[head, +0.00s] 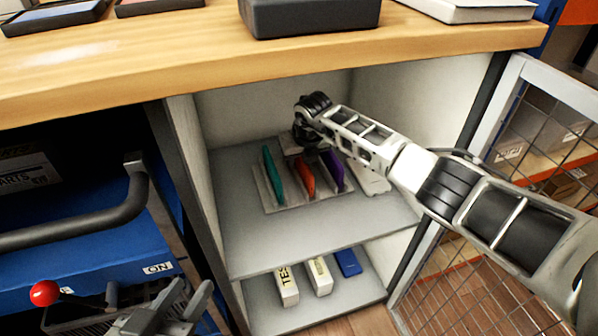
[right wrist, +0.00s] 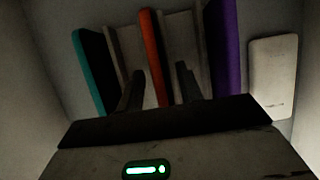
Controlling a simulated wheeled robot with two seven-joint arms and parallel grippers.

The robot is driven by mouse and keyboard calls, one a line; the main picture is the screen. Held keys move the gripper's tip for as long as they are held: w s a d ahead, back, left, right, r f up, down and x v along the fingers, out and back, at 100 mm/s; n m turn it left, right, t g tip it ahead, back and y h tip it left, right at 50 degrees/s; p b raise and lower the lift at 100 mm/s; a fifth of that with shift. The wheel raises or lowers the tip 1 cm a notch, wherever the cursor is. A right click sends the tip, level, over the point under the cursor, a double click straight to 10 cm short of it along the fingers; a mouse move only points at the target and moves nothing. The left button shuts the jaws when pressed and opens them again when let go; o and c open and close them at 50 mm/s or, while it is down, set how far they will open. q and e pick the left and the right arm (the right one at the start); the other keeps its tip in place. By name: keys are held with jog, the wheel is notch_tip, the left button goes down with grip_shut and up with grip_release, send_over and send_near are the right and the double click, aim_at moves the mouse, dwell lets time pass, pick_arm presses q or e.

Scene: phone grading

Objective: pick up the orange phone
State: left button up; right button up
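The orange phone (head: 304,178) stands on edge in a rack (head: 267,196) on the cabinet's upper shelf, between a teal phone (head: 273,175) and a purple phone (head: 335,172). My right gripper (head: 312,150) reaches into the cabinet above it. In the right wrist view the two dark fingers of my right gripper (right wrist: 160,88) are apart, with the orange phone (right wrist: 153,58) between them and gaps visible on both sides. The teal phone (right wrist: 90,70) and purple phone (right wrist: 224,50) lie outside the fingers. My left gripper (head: 182,305) is open and empty at the lower left.
Boxes (head: 318,275) and a blue item (head: 347,262) sit on the lower shelf (head: 365,292). The wooden tabletop (head: 150,55) overhangs the cabinet. An open mesh door (head: 500,150) stands at the right, and cabinet walls flank the arm.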

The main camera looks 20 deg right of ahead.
jog(key=shift+r, duration=0.15)
grip_shut()
